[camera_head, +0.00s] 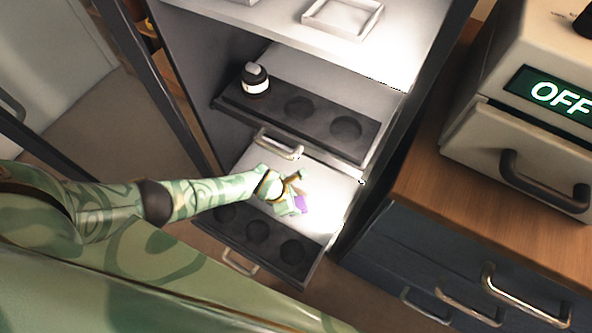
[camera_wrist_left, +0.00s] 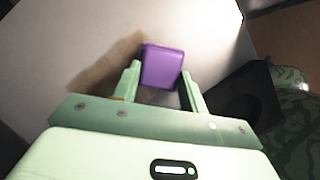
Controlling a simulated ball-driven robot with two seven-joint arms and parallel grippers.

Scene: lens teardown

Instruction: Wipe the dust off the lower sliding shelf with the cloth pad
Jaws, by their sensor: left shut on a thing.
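The lower sliding shelf (camera_head: 325,190) is pulled out of the cabinet, with a pale flat surface and a dark front strip with round recesses. My left gripper (camera_head: 291,204) is over this shelf, shut on the purple cloth pad (camera_head: 302,204). In the left wrist view the pad (camera_wrist_left: 162,66) sits between the two fingertips (camera_wrist_left: 160,82), close over the pale shelf surface (camera_wrist_left: 60,35). A brownish smudge (camera_wrist_left: 102,67) lies on the surface left of the pad; I cannot tell whether it is dust or partly shadow. My right gripper is not in view.
Above is another pulled-out shelf (camera_head: 320,80) with a dark recessed strip holding a black-and-white bottle (camera_head: 255,80). A white tray (camera_head: 342,18) stands on the level above. The cabinet frame flanks the shelf. At right, a machine reading OFF (camera_head: 470,135) stands on a wooden top.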

